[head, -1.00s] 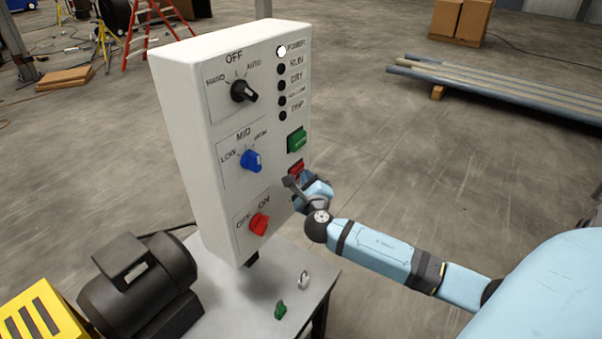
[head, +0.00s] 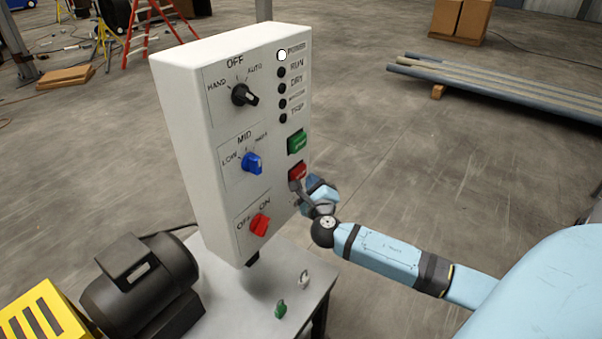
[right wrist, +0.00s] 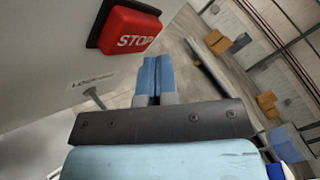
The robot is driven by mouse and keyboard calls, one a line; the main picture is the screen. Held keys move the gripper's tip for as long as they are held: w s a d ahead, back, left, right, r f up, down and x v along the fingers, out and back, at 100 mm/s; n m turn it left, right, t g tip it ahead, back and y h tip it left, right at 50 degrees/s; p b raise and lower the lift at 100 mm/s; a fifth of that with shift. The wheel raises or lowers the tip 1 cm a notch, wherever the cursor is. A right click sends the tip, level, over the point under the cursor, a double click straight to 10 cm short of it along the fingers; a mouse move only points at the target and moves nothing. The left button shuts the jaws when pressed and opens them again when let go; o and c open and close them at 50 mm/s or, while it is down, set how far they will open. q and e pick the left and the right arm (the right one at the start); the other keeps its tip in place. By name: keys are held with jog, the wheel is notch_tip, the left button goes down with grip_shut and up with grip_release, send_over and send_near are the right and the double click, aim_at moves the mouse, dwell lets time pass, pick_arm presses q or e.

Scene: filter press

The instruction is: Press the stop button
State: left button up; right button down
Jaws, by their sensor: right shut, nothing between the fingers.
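The red stop button (head: 297,171) is on the right side of the white control panel's front, below the green start button (head: 297,143). In the right wrist view the stop button (right wrist: 131,29) is large at the upper left, with "STOP" readable. My right gripper (head: 296,186) is shut and empty, close to the panel just below the stop button. In the right wrist view its blue fingers (right wrist: 157,75) are together, below and to the right of the button, with a visible gap in that picture. My left gripper is not in view.
The panel (head: 180,110) also carries a black knob (head: 244,94), a blue knob (head: 252,163) and a red switch (head: 259,225). It stands at a grey table (head: 235,290) with a black motor (head: 140,285).

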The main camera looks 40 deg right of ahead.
jog(key=shift+s, duration=0.1)
jog(key=s+p, duration=0.1)
jog(key=s, duration=0.1)
jog(key=s+d+p, duration=0.1)
jog(key=s, duration=0.1)
jog(key=shift+s+d, duration=0.2)
jog(key=shift+s, duration=0.15)
dwell(0.8)
